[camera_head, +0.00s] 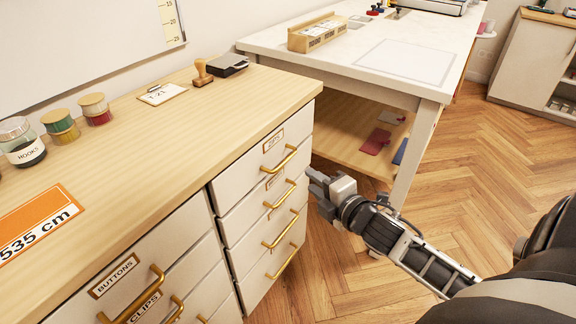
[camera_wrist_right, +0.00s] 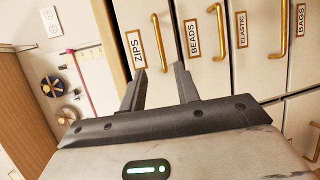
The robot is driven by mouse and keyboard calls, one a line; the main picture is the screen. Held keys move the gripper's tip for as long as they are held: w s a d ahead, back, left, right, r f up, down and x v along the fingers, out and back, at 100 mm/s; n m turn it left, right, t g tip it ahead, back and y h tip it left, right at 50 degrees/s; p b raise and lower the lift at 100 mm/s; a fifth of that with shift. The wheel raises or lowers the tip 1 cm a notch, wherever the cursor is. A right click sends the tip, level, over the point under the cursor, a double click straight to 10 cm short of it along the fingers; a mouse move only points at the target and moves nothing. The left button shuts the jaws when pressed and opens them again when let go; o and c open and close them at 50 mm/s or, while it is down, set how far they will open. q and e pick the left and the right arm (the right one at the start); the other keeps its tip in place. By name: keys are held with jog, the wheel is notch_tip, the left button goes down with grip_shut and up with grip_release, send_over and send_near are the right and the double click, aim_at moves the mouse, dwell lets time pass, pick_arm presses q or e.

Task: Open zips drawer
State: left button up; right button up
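The zips drawer (camera_wrist_right: 115,12) shows in the right wrist view with a ZIPS label (camera_wrist_right: 135,48) and a gold bar handle (camera_wrist_right: 160,42). It looks shut. In the head view the top drawer (camera_head: 240,172) of the right-hand column has a gold handle (camera_head: 280,160); its label is too small to read. My right gripper (camera_head: 317,187) is in front of this column, to the right of the handles and apart from them. In the wrist view its two fingers (camera_wrist_right: 160,84) are spread with nothing between them, below the ZIPS handle. My left gripper is not in view.
Drawers marked BEADS (camera_wrist_right: 193,38), ELASTIC (camera_wrist_right: 242,30) and BAGS (camera_wrist_right: 300,20) sit beside the zips drawer. The wooden counter (camera_head: 150,130) holds jars and a stamp (camera_head: 203,72). A white table (camera_head: 350,45) stands behind. Wooden floor (camera_head: 500,190) is clear on the right.

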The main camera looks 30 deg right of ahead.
aim_at(286, 162)
jog(key=w+f+b, duration=0.1)
jog(key=w+f, duration=0.1)
jog(key=w, duration=0.9)
jog(key=shift+f, duration=0.15)
jog(key=shift+w, duration=0.1)
grip_shut()
